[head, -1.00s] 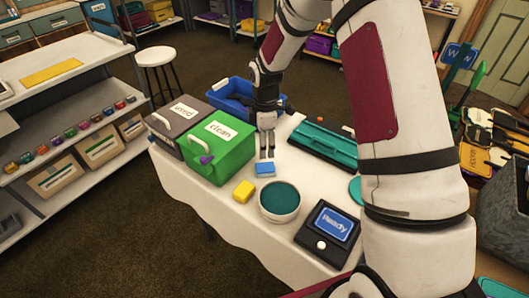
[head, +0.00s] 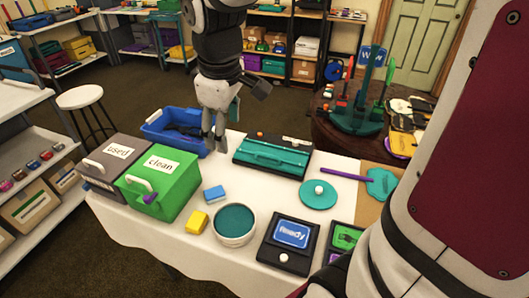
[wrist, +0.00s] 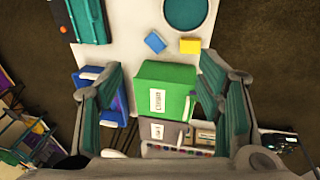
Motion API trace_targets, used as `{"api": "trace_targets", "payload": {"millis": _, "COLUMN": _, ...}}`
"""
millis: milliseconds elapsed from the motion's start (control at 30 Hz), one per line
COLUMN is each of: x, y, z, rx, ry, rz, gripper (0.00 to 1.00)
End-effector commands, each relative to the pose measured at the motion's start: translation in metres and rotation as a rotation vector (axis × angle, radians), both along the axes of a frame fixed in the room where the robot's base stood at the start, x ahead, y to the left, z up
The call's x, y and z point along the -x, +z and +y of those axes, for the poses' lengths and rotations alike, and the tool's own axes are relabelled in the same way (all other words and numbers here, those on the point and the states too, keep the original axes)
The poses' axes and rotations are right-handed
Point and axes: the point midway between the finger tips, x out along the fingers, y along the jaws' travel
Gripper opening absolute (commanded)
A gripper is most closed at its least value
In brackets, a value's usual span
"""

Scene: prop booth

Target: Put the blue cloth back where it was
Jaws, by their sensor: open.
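The blue cloth (head: 214,194), a small flat blue block in shape, lies on the white table between the green box and the round pot. It also shows in the wrist view (wrist: 155,42), apart from my fingers. A similar yellow block (head: 198,221) lies just in front of it, and it shows in the wrist view too (wrist: 190,46). My gripper (head: 214,142) is above the back of the table, behind the blue cloth and in front of the blue bin. In the wrist view its fingers (wrist: 158,80) are spread with nothing held between them.
A green box marked "clean" (head: 165,181) and a grey box marked "used" (head: 105,160) stand at the table's left.

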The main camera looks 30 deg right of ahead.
Motion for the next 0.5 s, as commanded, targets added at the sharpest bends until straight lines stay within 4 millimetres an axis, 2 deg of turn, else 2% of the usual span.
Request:
{"api": "trace_targets", "payload": {"millis": 33, "x": 0.018, "y": 0.012, "z": 0.000, "rx": -0.013, "ry": -0.056, "rz": -0.028, "gripper": 0.61}}
{"api": "trace_targets", "payload": {"millis": 200, "x": 0.073, "y": 0.037, "z": 0.001, "rx": -0.076, "ry": -0.255, "rz": -0.097, "gripper": 0.61}}
{"api": "trace_targets", "payload": {"millis": 400, "x": 0.133, "y": 0.045, "z": 0.003, "rx": -0.169, "ry": -0.463, "rz": -0.164, "gripper": 0.61}}
{"api": "trace_targets", "payload": {"millis": 500, "x": 0.153, "y": 0.045, "z": 0.004, "rx": -0.211, "ry": -0.538, "rz": -0.184, "gripper": 0.61}}
